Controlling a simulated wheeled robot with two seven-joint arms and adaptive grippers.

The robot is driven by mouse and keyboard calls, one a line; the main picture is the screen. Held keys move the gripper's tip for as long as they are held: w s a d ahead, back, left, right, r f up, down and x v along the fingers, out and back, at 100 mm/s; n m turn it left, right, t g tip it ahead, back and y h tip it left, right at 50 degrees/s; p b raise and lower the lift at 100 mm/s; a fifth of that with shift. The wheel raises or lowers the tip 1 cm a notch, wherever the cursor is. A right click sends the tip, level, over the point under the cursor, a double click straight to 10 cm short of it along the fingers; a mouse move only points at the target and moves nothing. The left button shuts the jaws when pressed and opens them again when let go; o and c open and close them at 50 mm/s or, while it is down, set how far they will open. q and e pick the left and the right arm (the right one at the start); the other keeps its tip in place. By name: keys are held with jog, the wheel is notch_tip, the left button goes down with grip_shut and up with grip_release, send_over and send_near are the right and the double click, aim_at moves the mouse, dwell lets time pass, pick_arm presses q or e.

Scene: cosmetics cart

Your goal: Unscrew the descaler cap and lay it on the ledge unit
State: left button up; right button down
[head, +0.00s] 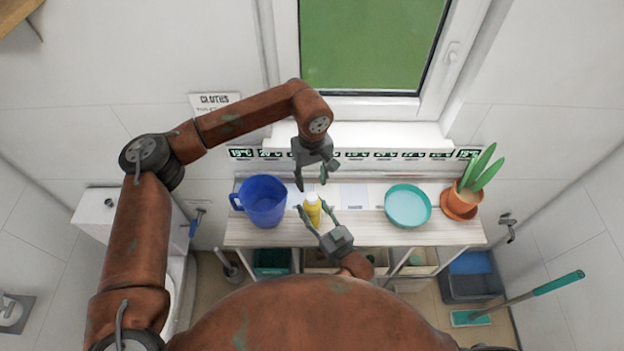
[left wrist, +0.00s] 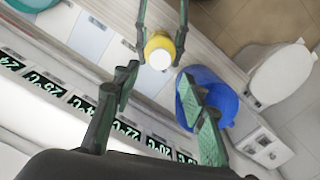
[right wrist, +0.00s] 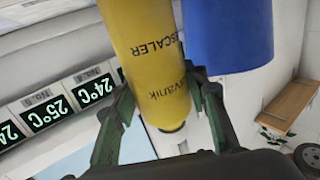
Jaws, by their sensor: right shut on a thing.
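The yellow descaler bottle (head: 313,214) stands on the ledge unit's (head: 440,236) pale wooden top, right of a blue mug-like container. Its label shows in the right wrist view (right wrist: 150,50). The pale, whitish cap (left wrist: 160,59) is on the bottle's top in the left wrist view. My right gripper (head: 313,206) is shut on the bottle, one finger on each side. My left gripper (head: 311,185) is open and empty, above the bottle, fingers pointing down. In the left wrist view the cap lies just beyond its fingertips, apart from them.
The blue container (head: 264,202) stands close left of the bottle. A turquoise bowl (head: 408,206) and a potted plant (head: 461,200) stand to the right. A strip of temperature labels (head: 410,155) runs behind.

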aim_at(312, 197)
pick_arm(q)
jog(key=m, duration=0.3)
jog(key=shift+m, duration=0.3)
jog(key=shift+f+m, duration=0.2)
jog(key=shift+m, duration=0.2)
jog(key=shift+f, duration=3.8)
jog(key=shift+c, duration=0.6)
